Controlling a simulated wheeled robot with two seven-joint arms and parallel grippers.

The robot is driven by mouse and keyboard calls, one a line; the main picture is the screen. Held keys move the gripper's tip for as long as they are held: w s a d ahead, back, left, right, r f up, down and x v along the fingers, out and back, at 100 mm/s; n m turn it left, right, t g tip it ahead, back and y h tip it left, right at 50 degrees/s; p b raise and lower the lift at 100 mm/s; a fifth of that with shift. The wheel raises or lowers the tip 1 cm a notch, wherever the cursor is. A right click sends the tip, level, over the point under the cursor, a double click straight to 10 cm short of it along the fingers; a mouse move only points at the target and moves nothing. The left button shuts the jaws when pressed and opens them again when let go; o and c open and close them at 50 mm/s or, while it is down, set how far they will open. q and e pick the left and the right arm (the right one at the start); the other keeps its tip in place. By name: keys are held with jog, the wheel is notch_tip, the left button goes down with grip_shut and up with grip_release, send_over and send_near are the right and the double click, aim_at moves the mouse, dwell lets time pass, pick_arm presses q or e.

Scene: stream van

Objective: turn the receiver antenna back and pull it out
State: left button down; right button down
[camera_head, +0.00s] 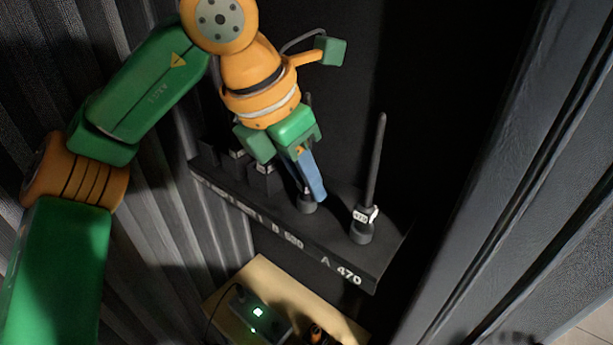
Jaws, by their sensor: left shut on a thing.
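A dark shelf (333,258) carries a row of upright black antennas. One black antenna stands in a round base (306,207) above the label "B 580"; its thin tip shows behind my gripper and its middle is hidden. My left gripper (314,189) reaches down to it from above, with its blue-grey fingers shut around the lower part of this antenna, just above the base. My right gripper is not in view.
More dark blocks with tags (263,175) stand on the shelf left of my gripper. Below is a pale wooden surface (262,272) with a dark box (262,318) showing green lights. Ribbed grey wall is on the left, dark framing on the right.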

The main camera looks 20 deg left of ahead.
pick_arm(q)
jog(key=shift+r+m+g+h+p, duration=0.1)
jog(key=shift+m+g+h+p, duration=0.25)
jog(key=shift+m+p, duration=0.6)
jog(key=shift+m, duration=0.55)
jog(key=shift+g, duration=0.25)
jog(key=shift+m+h+p, duration=0.25)
jog(key=shift+m+p, duration=0.2)
jog(key=shift+m, duration=0.35)
jog(key=shift+r, duration=0.1)
